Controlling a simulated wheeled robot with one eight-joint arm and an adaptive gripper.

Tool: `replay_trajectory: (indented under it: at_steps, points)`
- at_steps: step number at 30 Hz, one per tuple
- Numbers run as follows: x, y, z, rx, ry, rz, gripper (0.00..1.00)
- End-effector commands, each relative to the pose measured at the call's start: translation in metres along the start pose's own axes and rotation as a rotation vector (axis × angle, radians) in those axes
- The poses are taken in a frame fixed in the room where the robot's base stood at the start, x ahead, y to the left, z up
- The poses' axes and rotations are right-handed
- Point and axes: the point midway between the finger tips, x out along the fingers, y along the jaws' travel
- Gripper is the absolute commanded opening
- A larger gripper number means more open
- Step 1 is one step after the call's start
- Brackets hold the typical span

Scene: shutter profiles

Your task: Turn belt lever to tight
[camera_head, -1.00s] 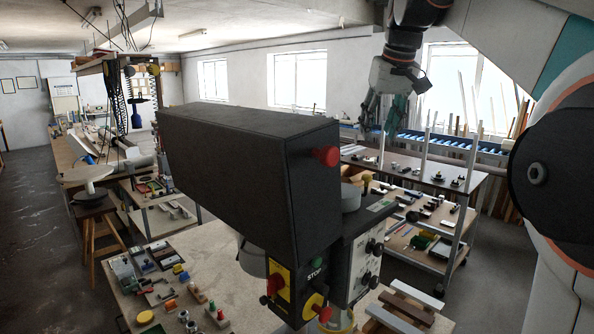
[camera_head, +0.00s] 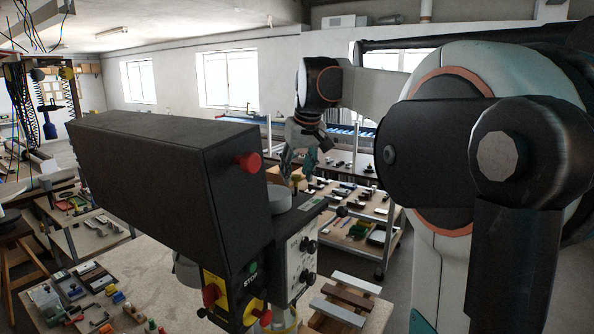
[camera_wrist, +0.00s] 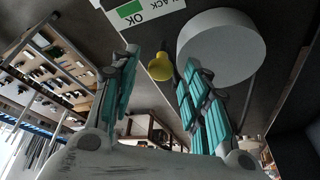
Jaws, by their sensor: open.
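The belt lever shows as a yellow knob (camera_wrist: 160,68) in the wrist view, beside a label (camera_wrist: 132,10) with a green patch and the words "SLACK" and "OK". In the head view the yellow knob (camera_head: 296,177) is small, behind the black machine's top and next to a grey round pulley cover. My gripper (camera_head: 298,165) is over that spot, with its teal fingers pointing down. In the wrist view my gripper (camera_wrist: 162,62) is open, and the knob appears between its two fingertips. I cannot tell whether a finger touches it.
The black machine housing (camera_head: 150,165) with a red knob (camera_head: 248,162) stands close on the left. The grey round cover (camera_wrist: 222,45) is close to one finger in the wrist view. Stop and control knobs are on the machine's front. A shelf trolley (camera_head: 365,215) stands behind.

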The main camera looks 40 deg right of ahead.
Motion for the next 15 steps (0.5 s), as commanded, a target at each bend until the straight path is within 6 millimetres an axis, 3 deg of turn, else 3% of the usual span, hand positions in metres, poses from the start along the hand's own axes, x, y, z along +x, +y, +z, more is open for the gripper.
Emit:
replay_trajectory:
  at_steps: [10,15]
  points:
    - [0.0034,-0.0001,0.0000,0.000,0.000,0.000,0.40]
    - [0.0033,0.0000,0.0000,0.000,0.000,0.000,0.02]
